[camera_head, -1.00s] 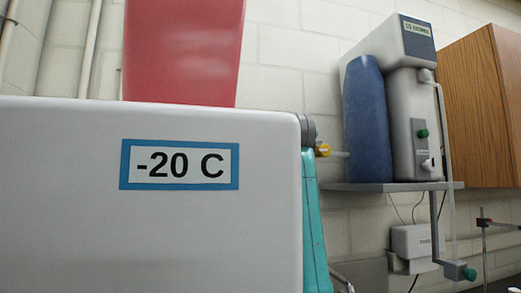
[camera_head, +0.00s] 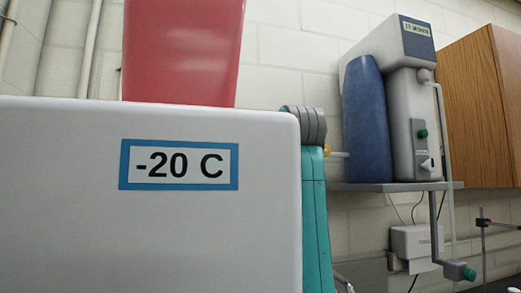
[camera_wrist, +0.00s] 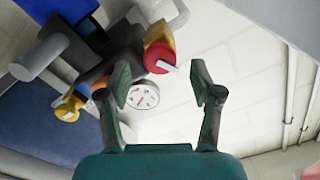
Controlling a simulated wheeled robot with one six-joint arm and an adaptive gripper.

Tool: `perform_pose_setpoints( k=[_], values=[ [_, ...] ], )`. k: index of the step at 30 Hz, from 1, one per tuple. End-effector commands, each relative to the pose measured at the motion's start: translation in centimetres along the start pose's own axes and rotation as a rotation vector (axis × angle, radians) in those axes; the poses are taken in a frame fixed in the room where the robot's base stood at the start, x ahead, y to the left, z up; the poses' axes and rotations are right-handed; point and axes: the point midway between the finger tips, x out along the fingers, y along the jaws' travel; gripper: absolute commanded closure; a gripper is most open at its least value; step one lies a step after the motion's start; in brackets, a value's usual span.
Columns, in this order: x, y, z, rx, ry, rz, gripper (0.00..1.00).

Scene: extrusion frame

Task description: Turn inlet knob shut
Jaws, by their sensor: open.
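In the wrist view my gripper (camera_wrist: 164,80) is open, with its two teal fingers spread and nothing held between them. A red round knob (camera_wrist: 157,58) on a yellow body shows beyond and between the fingertips, nearer the left one. A yellow knob (camera_wrist: 69,108) sits further left on the same dark fitting (camera_wrist: 112,55). I cannot tell which is the inlet knob. In the head view a sliver of a yellow part (camera_head: 327,150) shows beside a pipe stub, mostly hidden behind my arm. My gripper is hidden there.
A round gauge (camera_wrist: 143,96) lies by the left finger. In the head view a white box marked -20 C (camera_head: 70,230) blocks the lower left. A water unit (camera_head: 405,110) and blue cylinder (camera_head: 366,120) stand on a shelf (camera_head: 395,187), with a wooden cabinet (camera_head: 490,110) at right.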

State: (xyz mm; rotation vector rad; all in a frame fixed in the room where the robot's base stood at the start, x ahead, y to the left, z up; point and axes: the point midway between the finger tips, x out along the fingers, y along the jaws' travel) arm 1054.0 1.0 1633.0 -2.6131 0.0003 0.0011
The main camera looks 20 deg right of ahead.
Motion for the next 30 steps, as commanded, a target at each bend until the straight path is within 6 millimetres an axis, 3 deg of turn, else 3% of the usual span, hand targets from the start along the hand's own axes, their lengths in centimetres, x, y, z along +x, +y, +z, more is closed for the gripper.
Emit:
perform_pose_setpoints(
  k=[6,12,18,30],
  values=[
    [-4.5,0.0,0.0,0.000,0.002,-0.002,0.35],
    [-7.2,0.0,0.0,0.000,0.001,-0.001,0.35],
    [-8.3,0.0,0.1,0.000,0.000,0.000,0.35],
    [-8.3,0.0,0.1,0.000,0.000,0.000,0.35]
  ],
)
